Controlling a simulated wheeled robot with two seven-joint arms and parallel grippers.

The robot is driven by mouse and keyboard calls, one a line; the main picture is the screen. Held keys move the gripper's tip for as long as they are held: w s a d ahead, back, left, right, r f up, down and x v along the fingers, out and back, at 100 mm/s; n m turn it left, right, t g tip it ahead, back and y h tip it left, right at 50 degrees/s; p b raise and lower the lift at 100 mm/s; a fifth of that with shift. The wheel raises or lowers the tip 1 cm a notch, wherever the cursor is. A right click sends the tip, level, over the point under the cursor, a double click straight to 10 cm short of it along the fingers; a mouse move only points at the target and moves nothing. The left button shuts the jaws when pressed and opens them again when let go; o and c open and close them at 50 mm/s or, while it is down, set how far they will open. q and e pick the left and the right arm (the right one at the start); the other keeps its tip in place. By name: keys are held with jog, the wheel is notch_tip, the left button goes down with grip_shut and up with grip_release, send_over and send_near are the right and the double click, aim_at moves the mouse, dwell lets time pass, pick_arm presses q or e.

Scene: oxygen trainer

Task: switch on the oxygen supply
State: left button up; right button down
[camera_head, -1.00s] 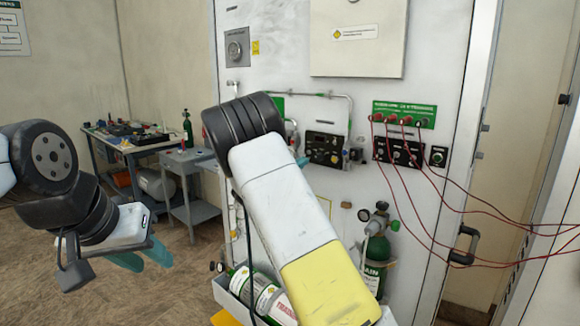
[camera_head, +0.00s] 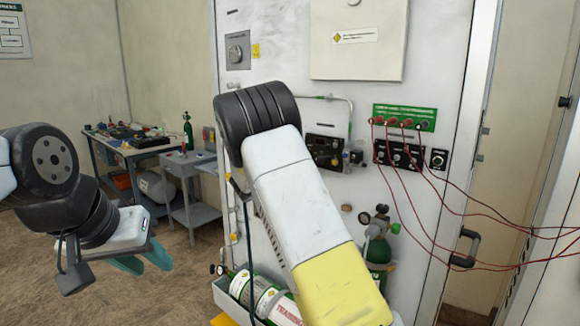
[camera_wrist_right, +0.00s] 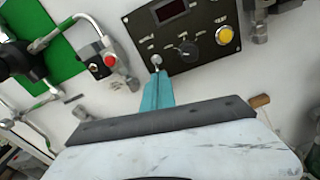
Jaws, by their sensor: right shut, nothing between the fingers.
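The black oxygen control panel (camera_head: 326,148) is on the white wall board, partly hidden by my right arm in the head view. In the right wrist view the panel (camera_wrist_right: 207,52) shows a dark display (camera_wrist_right: 172,10), a round knob (camera_wrist_right: 189,50), a lit yellow button (camera_wrist_right: 224,35) and a small silver toggle switch (camera_wrist_right: 156,61). My right gripper (camera_wrist_right: 158,76) is shut and empty, its teal fingertips just below the toggle; I cannot tell whether they touch it. My left gripper (camera_head: 145,261) is open and empty, low at the left, far from the panel.
Pipes (camera_wrist_right: 104,40) and a small box with a red button (camera_wrist_right: 108,62) lie left of the panel. Red cables (camera_head: 455,208) hang from a jack panel at the right. A workbench (camera_head: 120,145) is at the back left.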

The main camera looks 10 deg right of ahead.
jog(key=shift+r, duration=0.15)
jog(key=g+y, duration=0.1)
jog(key=r+g+y, duration=0.1)
jog(key=g+y, duration=0.1)
jog(key=shift+s+a+r+g+y, duration=0.2)
jog(key=shift+a+r+g+y, duration=0.1)
jog(key=shift+r+y, duration=0.1)
jog(key=shift+w+d+r, duration=0.1)
jog(key=shift+r, duration=0.75)
notch_tip(320, 180, down, 4)
jog(key=a+f, duration=0.1)
jog(key=a, duration=0.1)
jog(key=s+a+r, duration=0.5)
jog(key=r, duration=0.2)
jog(key=shift+s+a+r, duration=0.15)
jog(key=shift+s+r, duration=0.05)
jog(key=shift+r, duration=0.1)
